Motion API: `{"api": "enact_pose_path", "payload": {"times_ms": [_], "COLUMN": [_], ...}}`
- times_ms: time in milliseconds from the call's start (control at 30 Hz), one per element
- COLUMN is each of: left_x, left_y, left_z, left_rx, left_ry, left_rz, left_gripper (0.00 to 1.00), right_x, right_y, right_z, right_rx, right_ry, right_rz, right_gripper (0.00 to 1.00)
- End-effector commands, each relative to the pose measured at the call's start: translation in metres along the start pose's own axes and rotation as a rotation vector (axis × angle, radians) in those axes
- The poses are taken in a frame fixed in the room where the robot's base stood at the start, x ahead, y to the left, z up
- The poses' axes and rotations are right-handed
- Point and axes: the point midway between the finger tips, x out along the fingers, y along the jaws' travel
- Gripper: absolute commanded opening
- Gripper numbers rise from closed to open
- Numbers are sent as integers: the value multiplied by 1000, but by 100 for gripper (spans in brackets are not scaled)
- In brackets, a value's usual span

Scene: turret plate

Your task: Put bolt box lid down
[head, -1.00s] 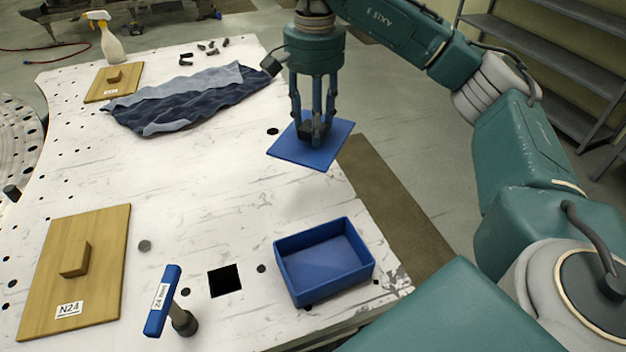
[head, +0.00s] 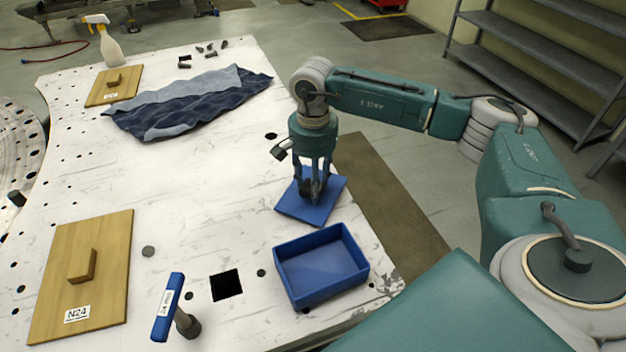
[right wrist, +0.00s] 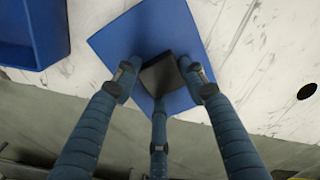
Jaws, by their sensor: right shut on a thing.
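The blue bolt box lid (head: 290,206) is a flat square plate with a dark knob (right wrist: 160,74) in its middle. My right gripper (head: 311,194) is shut on the knob from above, its fingers around it. The lid is at or just above the white plate, just behind the open blue bolt box (head: 320,275); I cannot tell if it touches. In the right wrist view the lid (right wrist: 120,40) lies under the three fingers, and part of the box (right wrist: 35,35) shows at upper left. My left gripper is not in view.
A wooden cover marked N24 (head: 55,275) and a blue-handled tool (head: 168,305) are at the front left. A square hole (head: 226,285) lies left of the box. A dark blue cloth (head: 185,105) lies farther back. The plate's middle (head: 200,195) is clear.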

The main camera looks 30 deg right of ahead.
Motion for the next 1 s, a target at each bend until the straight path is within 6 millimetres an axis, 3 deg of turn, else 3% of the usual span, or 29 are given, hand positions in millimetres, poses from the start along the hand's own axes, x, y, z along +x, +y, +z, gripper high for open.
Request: {"api": "enact_pose_path", "payload": {"times_ms": [267,300,400,800,1000], "left_x": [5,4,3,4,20], "left_y": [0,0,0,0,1], "left_z": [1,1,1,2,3], "left_rx": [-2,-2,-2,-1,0], "left_ry": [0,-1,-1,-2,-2], "left_rz": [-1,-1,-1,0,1], "left_gripper": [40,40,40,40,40], "right_x": [4,3,2,-6,-42], "right_y": [-1,-1,0,-2,-3], "right_z": [0,0,0,0,-1], "right_rx": [0,0,0,0,1], "right_ry": [0,0,0,1,3], "right_rz": [-1,-1,-1,-5,-9], "right_gripper": [0,46,61,61,61]}}
